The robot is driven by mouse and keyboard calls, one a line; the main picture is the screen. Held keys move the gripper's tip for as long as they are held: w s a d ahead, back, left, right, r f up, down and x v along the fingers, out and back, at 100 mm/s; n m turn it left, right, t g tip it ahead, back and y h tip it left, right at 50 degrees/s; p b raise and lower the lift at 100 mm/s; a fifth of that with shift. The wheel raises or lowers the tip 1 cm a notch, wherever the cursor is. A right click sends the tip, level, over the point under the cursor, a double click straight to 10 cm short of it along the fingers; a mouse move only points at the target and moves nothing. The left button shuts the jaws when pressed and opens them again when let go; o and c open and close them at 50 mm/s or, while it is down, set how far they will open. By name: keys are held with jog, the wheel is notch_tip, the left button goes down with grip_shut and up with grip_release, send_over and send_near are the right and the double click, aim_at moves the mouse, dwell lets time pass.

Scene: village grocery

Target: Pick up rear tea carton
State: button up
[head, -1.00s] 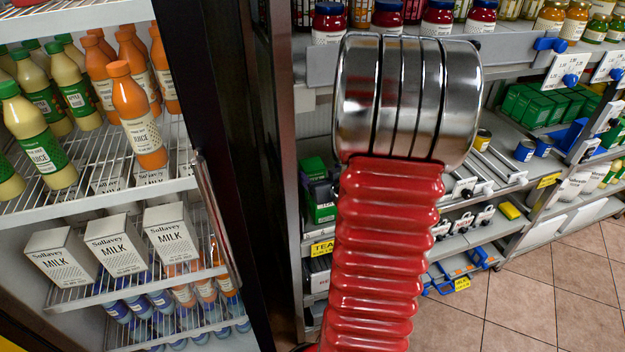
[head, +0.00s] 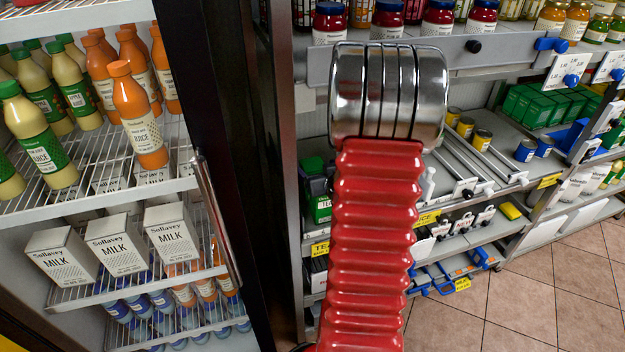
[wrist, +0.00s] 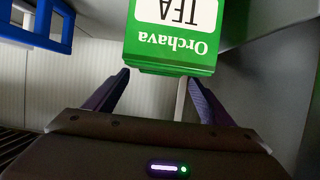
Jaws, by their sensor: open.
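A green tea carton (wrist: 172,42) with a white label reading TEA and the name Orchava shows upside down at the top middle of the wrist view. Its top part is cut off by the picture edge. My gripper (wrist: 158,78) is open, with one dark finger to each side just below the carton's near edge. I cannot tell whether the fingers touch it. In the head view my red arm hides the gripper. A green pack (head: 317,205) stands on the shelf left of my arm, above a yellow TEA tag (head: 320,247); I cannot tell if it is the same carton.
A blue slatted holder (wrist: 45,25) is at the upper left of the wrist view. A grey panel closes in on the right. In the head view, the fridge with milk cartons (head: 172,238) and juice bottles (head: 137,110) is left. Jars (head: 437,18) line the shelf above.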

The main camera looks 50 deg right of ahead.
jog(key=shift+x, duration=1.4)
jog(key=shift+s, duration=0.1)
jog(key=shift+c, duration=0.7)
jog(key=c, duration=1.3)
jog(key=shift+r, duration=0.1)
notch_tip(320, 180, up, 18)
jog(key=shift+f, duration=0.1)
jog(key=shift+s, duration=0.1)
